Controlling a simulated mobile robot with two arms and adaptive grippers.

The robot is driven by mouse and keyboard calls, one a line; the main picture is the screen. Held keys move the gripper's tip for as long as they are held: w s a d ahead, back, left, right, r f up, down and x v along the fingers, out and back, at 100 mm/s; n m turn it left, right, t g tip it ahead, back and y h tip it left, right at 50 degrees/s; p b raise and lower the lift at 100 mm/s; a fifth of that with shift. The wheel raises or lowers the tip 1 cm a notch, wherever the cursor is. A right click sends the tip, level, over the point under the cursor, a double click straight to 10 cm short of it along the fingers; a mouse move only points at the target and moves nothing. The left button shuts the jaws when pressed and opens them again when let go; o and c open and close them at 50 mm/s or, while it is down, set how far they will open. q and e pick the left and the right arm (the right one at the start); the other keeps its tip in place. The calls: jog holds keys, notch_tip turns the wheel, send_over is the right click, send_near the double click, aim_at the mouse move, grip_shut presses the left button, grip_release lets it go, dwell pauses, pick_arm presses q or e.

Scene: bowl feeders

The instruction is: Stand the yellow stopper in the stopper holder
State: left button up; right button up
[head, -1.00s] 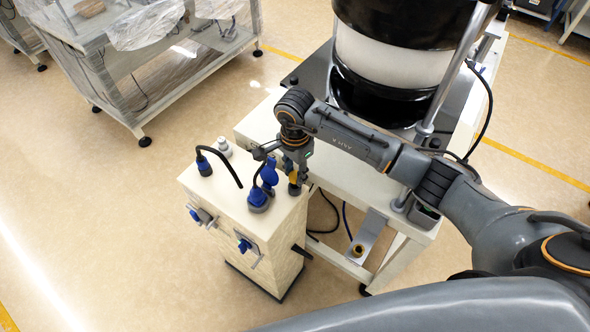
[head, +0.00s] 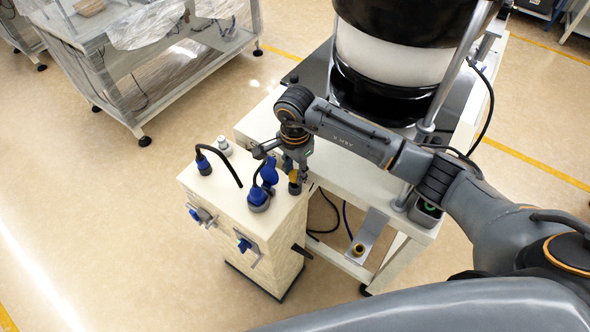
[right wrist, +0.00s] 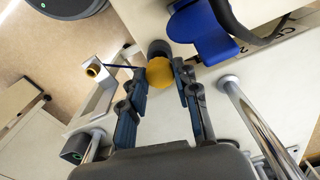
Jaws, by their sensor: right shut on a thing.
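The yellow stopper (right wrist: 160,72) is between the fingertips of my right gripper (right wrist: 161,82) in the right wrist view. In the head view the stopper (head: 294,188) shows only in part, at the back right corner of the pale box's top. The gripper (head: 291,172) is shut on it from above. A dark round part touches or lies just behind the stopper; I cannot tell whether they are joined. A metal bracket with a yellow ring, which looks like the stopper holder (head: 358,249), sticks out low from the bench; it also shows in the right wrist view (right wrist: 93,69). My left gripper is not in view.
The pale box (head: 228,210) carries blue plugs (head: 258,198) with a black cable, close to my gripper. The white bench (head: 330,170) with a big black and white bowl feeder (head: 390,60) stands behind. Dark cables hang between box and bracket.

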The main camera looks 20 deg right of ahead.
jog(key=shift+f+b, duration=0.2)
jog(key=shift+b, duration=0.5)
dwell(1.2)
jog(key=shift+f+b, duration=1.2)
jog(key=shift+b, duration=0.05)
dwell(0.4)
jog(key=o, duration=1.2)
jog(key=shift+r, duration=0.15)
jog(key=shift+r+p, duration=1.65)
jog(key=shift+r, duration=1.8)
jog(key=shift+r, duration=0.1)
